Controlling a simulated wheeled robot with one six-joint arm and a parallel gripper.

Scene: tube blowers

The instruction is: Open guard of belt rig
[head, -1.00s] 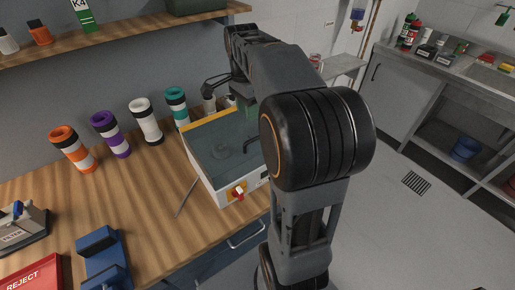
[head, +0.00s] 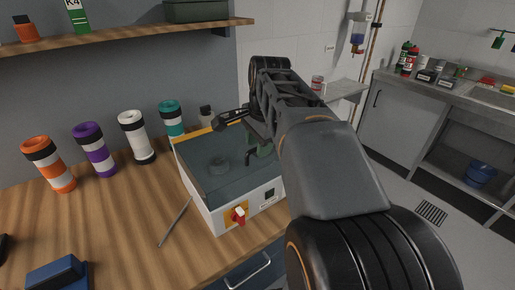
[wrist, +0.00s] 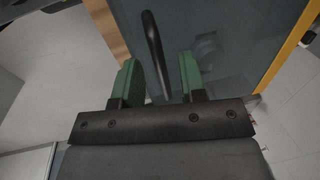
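The belt rig (head: 215,216) is a white box on the wooden bench, with a red switch on a yellow plate on its front. Its guard (head: 200,170) is a dark see-through cover with a yellow far edge, lying flat and closed; a round part shows dimly beneath. My gripper (head: 259,153) is at the guard's right side, partly hidden by my arm. In the wrist view the guard (wrist: 225,45) lies beyond my gripper (wrist: 159,78). Its green fingers are apart. The black bar handle (wrist: 154,45) runs down into the gap between them; contact is not visible.
Striped tubes, including an orange one (head: 48,163) and a white one (head: 137,137), stand behind and left of the rig. A thin grey rod (head: 174,222) lies on the bench in front. A shelf (head: 120,40) hangs above. Open floor lies to the right.

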